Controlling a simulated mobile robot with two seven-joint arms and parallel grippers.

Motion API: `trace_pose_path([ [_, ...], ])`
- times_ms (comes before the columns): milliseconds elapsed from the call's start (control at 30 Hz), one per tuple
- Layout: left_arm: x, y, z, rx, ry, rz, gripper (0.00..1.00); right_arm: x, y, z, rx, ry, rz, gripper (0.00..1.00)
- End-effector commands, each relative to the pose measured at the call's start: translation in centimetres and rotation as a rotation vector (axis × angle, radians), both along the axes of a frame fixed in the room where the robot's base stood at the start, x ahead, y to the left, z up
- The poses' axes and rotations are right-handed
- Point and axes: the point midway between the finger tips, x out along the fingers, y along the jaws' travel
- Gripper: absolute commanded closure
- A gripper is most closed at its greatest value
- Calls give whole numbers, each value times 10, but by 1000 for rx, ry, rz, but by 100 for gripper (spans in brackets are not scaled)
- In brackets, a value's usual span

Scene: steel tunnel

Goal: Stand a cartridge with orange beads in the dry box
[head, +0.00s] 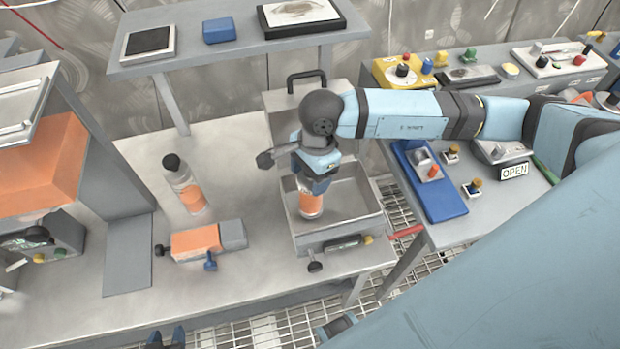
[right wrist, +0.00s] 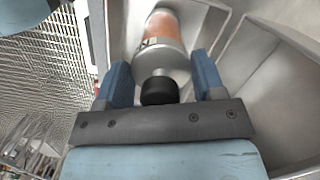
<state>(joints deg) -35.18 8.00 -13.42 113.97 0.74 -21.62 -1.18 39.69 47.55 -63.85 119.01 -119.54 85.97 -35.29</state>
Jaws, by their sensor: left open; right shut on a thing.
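A clear cartridge with orange beads (head: 311,205) is inside the open metal dry box (head: 366,225), roughly upright. My right gripper (head: 313,180) is above it and shut on its upper part. In the right wrist view the cartridge (right wrist: 163,38) lies between the two blue fingers, its black cap towards the palm. Whether its base touches the box floor is hidden. A second cartridge with orange beads and a black cap (head: 188,186) stands on the table left of the box. My left gripper (head: 165,339) is open and empty at the bottom edge of the head view.
An orange and grey block device (head: 207,241) lies on the table left of the box. The raised box lid (head: 284,113) stands behind the box. A shelf (head: 185,58) is above the back. A side table at right holds a blue tray (head: 438,192) and an OPEN sign (head: 514,171).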

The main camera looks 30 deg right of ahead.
Motion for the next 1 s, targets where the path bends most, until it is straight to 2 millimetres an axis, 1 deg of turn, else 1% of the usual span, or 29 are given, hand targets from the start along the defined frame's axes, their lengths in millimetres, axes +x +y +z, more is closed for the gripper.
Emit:
trace_pose_path([
  [33,0,0,2,0,0,0,57,-1,0,-8,-1,4,-1,89],
  [100,0,0,3,0,0,0,57,0,0,-18,0,3,-2,89],
  [167,0,0,4,0,-1,0,57,0,0,-23,0,1,-1,89],
  [400,1,0,5,-1,-5,0,57,0,0,-25,0,0,0,89],
  [533,1,-1,1,-2,-8,0,57,0,0,-29,0,0,0,89],
  [567,1,0,2,-2,-8,0,57,0,0,-29,0,1,0,35],
  [600,1,0,2,-2,-7,0,57,0,0,-28,0,1,0,26],
  [667,1,-1,2,-2,-7,0,57,0,0,-28,0,1,0,12],
  [900,1,-1,2,-2,-6,-1,57,0,0,-27,0,1,0,12],
  [1000,1,-1,5,-1,-3,-1,57,0,0,-24,0,1,0,12],
])
